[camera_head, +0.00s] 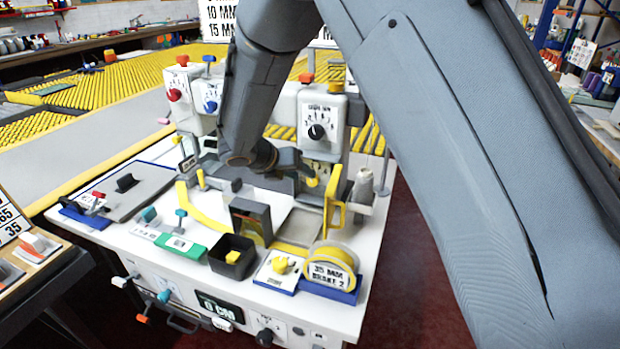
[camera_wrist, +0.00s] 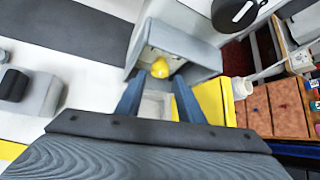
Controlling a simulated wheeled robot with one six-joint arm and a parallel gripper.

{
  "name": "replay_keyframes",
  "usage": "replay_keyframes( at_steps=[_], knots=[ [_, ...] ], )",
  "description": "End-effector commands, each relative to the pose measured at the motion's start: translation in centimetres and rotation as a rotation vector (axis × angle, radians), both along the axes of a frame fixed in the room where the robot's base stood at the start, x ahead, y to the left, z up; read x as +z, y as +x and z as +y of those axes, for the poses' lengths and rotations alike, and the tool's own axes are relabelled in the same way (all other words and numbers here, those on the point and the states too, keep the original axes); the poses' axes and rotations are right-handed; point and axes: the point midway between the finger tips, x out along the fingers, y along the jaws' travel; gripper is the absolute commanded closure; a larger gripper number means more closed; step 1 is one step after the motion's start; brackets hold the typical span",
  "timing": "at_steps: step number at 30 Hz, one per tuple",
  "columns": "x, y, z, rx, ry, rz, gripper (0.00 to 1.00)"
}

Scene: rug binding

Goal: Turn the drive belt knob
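No readable label marks the drive belt knob. A small yellow knob (camera_wrist: 160,68) sits in a grey housing in the wrist view, just beyond the tips of my gripper (camera_wrist: 158,86). The fingers are apart with nothing clearly held between them. I cannot tell whether they touch the knob. In the head view, my gripper (camera_head: 298,168) reaches over the white machine, and the yellow knob (camera_head: 311,182) shows by its tip.
A yellow bracket (camera_head: 335,205) stands right beside the gripper. A thread cone (camera_head: 363,186) is farther right.

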Motion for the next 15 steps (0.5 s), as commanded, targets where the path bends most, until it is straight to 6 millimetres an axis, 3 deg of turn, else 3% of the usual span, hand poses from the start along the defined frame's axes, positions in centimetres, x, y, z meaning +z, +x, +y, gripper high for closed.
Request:
replay_keyframes(
  at_steps=[7,15],
  knots=[
    [-2.6,2.2,-1.9,-0.003,0.000,0.002,0.65],
    [-3.8,3.4,-2.9,-0.004,0.001,0.000,0.65]
  ],
)
